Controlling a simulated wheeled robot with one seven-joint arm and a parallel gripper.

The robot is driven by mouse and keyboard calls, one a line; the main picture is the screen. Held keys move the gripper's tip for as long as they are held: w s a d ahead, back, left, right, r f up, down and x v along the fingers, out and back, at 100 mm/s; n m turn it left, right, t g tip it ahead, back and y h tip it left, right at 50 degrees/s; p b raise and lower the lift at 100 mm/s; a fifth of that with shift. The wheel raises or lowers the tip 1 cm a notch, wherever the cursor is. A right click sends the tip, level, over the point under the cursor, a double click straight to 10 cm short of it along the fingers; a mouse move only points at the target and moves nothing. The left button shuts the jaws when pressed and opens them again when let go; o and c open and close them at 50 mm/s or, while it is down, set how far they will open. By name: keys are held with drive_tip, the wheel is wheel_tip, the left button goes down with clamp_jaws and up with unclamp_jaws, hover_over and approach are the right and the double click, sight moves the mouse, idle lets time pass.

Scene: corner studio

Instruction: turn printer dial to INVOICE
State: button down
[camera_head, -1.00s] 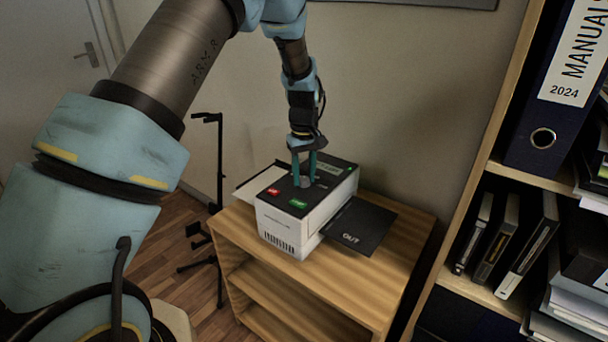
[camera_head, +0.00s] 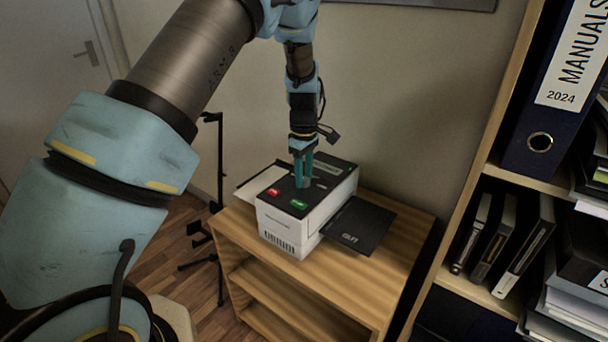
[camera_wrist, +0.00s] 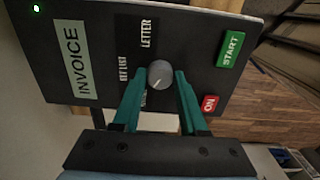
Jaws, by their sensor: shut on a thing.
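The printer (camera_head: 290,225) is a white box with a black top, standing on a wooden shelf unit. Its grey round dial (camera_wrist: 159,73) sits on the black panel in the wrist view. A pale line on the dial is small, and I cannot tell surely which label it faces. A large pale green panel (camera_wrist: 75,58) reads INVOICE. A LETTER label (camera_wrist: 146,30) and a smaller label ending in LIST (camera_wrist: 124,73) lie near the dial; another label is partly hidden by a finger. My gripper (camera_head: 304,186) points down, its teal fingers shut on the dial from both sides.
A black OUT tray (camera_head: 358,222) juts from the printer's right. A bookcase with binders (camera_head: 545,110) stands at the right; a black stand (camera_head: 219,190) is at the left.

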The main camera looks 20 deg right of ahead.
sight(304, 179)
idle(0.3)
drive_tip(key=shift+c, duration=2.2)
unclamp_jaws()
wheel_tip(304, 179, up, 11)
drive_tip(key=b, duration=0.2)
drive_tip(key=shift+f, duration=0.15)
